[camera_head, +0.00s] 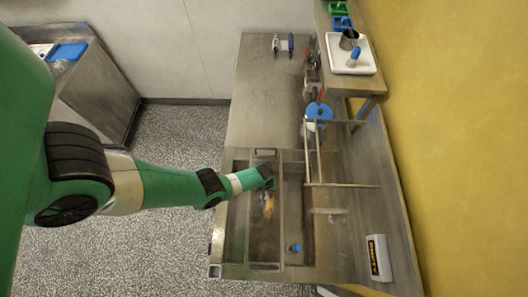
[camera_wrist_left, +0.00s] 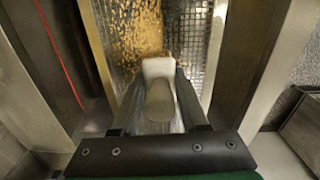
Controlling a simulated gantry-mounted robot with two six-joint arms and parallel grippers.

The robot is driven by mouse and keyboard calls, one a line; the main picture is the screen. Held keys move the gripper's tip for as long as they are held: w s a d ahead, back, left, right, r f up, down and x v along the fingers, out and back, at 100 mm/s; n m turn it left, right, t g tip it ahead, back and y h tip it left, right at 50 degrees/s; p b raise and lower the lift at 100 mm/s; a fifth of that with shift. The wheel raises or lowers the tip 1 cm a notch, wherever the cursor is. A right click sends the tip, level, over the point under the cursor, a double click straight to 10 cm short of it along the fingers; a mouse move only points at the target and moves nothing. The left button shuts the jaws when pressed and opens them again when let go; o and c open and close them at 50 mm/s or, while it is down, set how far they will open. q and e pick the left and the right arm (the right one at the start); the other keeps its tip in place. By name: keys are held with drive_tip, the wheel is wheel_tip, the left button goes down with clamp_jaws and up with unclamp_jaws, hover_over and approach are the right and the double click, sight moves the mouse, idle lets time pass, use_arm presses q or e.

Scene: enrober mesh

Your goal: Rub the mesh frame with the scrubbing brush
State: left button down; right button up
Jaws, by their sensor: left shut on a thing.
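The mesh frame (camera_wrist_left: 200,35) lies below my left gripper in the left wrist view. Its wire grid has brown residue over the left and middle part, while the right part shows bare metal. In the head view the frame lies in the steel sink, with a brown patch (camera_head: 268,206) just below my gripper. My left gripper (camera_head: 266,178) is shut on the scrubbing brush (camera_wrist_left: 160,103), a pale grey-white piece between the two fingers. The brush's far end is over the mesh; its bristles are hidden, so I cannot tell whether it touches. My right gripper is not in view.
The steel sink (camera_head: 222,252) has a second, narrower basin with a small blue item (camera_head: 295,248). A blue-topped container (camera_head: 319,112) and a metal rack (camera_head: 315,150) stand behind it. A white tray (camera_head: 365,66) is at upper right. The upper steel counter (camera_head: 258,100) is mostly clear.

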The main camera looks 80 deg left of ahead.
sight(267, 198)
use_arm(q)
drive_tip(key=shift+w+a+f, duration=0.1)
drive_tip(key=shift+a+f, duration=0.05)
drive_tip(key=shift+a, duration=0.35)
drive_tip(key=shift+w, duration=0.4)
drive_tip(key=shift+w+d, duration=0.15)
drive_tip(key=shift+s+d+r+p, duration=0.1)
drive_tip(key=shift+s+d+p, duration=0.15)
drive_tip(key=shift+d, duration=0.6)
drive_tip(key=shift+s+d+r+p, duration=0.15)
drive_tip(key=shift+s+d, duration=0.1)
drive_tip(key=shift+d, duration=0.65)
drive_tip(key=shift+s+d, duration=0.1)
